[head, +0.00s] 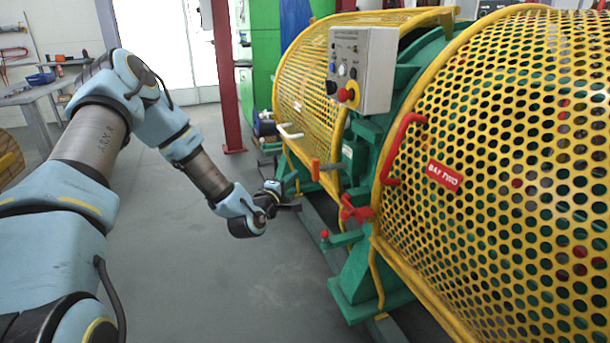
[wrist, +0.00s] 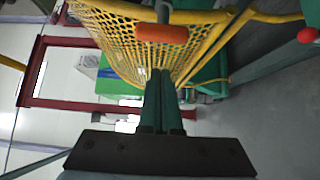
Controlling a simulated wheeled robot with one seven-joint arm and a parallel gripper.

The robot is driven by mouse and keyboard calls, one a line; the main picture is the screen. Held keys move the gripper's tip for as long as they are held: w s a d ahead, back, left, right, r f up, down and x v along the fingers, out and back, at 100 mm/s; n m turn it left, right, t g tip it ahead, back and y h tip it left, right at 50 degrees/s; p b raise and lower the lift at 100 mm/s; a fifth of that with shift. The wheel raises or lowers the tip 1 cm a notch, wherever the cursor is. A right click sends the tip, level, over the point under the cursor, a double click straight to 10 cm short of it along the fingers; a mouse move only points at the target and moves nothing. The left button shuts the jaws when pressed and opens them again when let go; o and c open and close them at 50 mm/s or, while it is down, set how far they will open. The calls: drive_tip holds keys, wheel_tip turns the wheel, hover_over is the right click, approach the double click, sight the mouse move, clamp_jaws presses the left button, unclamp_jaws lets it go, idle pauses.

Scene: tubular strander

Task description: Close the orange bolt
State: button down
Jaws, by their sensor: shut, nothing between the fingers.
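The orange bolt shows in the head view as an upright orange grip (head: 315,170) on a grey rod, at the lower edge of the far yellow mesh guard. In the wrist view the orange grip (wrist: 161,34) lies crosswise near the top middle, with the grey rod beyond it. My gripper (wrist: 160,72) is shut and empty, its green fingers together. In the wrist view its tips point at the grip and appear just short of it, apart. In the head view my gripper is left of and below the bolt; its fingertips are hard to make out.
The far yellow mesh guard (head: 300,85) has a white handle (head: 290,132). A grey control box (head: 362,70) hangs above the bolt. A red clamp handle (head: 356,209), a red-knobbed lever (head: 342,238) and the near guard's red handle (head: 396,150) stand to its right. Floor left is clear.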

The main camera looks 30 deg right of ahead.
sight(326, 169)
drive_tip(key=shift+s+d, duration=0.15)
drive_tip(key=shift+d, duration=0.85)
drive_tip(key=shift+s+d, duration=0.15)
drive_tip(key=shift+d, duration=0.8)
drive_tip(key=d, duration=0.2)
drive_tip(key=d+b, duration=0.1)
drive_tip(key=d, duration=0.1)
drive_tip(key=s+d, duration=0.1)
drive_tip(key=shift+d+r+b, duration=0.1)
drive_tip(key=shift+d+b, duration=0.25)
drive_tip(key=shift+d, duration=0.05)
drive_tip(key=shift+d, duration=0.1)
